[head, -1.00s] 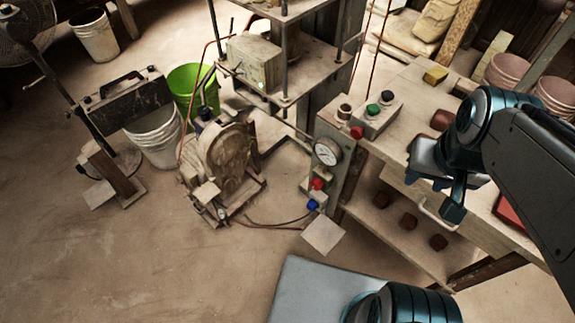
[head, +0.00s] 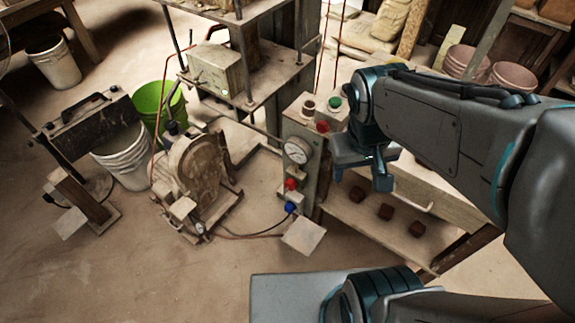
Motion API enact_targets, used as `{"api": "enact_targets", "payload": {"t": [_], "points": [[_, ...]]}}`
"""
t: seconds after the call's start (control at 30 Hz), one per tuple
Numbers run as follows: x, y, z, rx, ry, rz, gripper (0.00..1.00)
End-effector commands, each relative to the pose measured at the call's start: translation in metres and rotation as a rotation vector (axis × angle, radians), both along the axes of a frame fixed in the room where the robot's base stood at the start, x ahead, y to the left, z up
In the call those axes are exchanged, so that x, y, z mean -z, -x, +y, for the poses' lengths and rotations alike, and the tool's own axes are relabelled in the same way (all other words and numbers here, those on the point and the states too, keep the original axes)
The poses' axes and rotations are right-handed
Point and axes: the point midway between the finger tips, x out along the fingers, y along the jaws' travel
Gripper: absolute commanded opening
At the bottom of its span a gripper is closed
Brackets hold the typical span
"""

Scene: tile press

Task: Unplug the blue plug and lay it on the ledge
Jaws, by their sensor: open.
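The blue plug (head: 290,207) sits low on the front of the upright control post (head: 298,175), just below a red plug (head: 290,184). A dark cable runs from the blue plug down to the left. A small pale square plate, which looks like the ledge (head: 304,236), juts out below and to the right of the blue plug. My gripper (head: 362,178) is open and empty, to the right of the post and higher in the picture than the blue plug. It is apart from the plug.
A round gauge (head: 297,151) is on the post above the plugs. A wooden bench (head: 400,210) with brown blocks on its lower shelf stands to the right. A motor with a wheel (head: 198,170) stands left of the post. Open floor lies in front.

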Motion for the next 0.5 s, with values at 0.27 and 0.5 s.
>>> {"api": "enact_targets", "payload": {"t": [0.27,0.5], "points": [[0.128,-0.019,0.002,-0.337,0.304,0.309,0.58],[0.219,-0.047,0.011,-0.642,0.622,0.514,0.58]]}}
